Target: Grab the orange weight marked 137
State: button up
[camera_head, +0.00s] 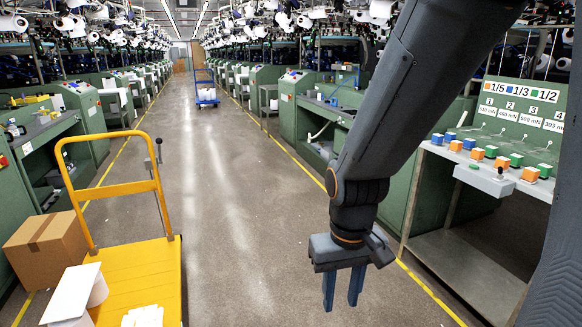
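Several small orange weights stand on the worktable at the right, among blue and green ones. One orange weight (455,145) is at the left of the front row, then a second (478,154), a third (502,162) and a fourth (530,174) towards the right. No marking on any of them is legible, so I cannot tell which is 137. My gripper (342,288) hangs over the aisle floor, left of the worktable and apart from it. Its two fingers point down with a gap between them, and nothing is held.
The worktable (432,148) has a green back panel with numbered labels (520,110) and a grey device (484,180) at its front edge. A yellow cart (150,265) and a cardboard box (45,248) stand at the left.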

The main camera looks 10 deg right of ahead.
aim_at(478, 155)
jog(key=z, duration=0.6)
jog(key=i, duration=1.8)
jog(key=z, duration=0.9)
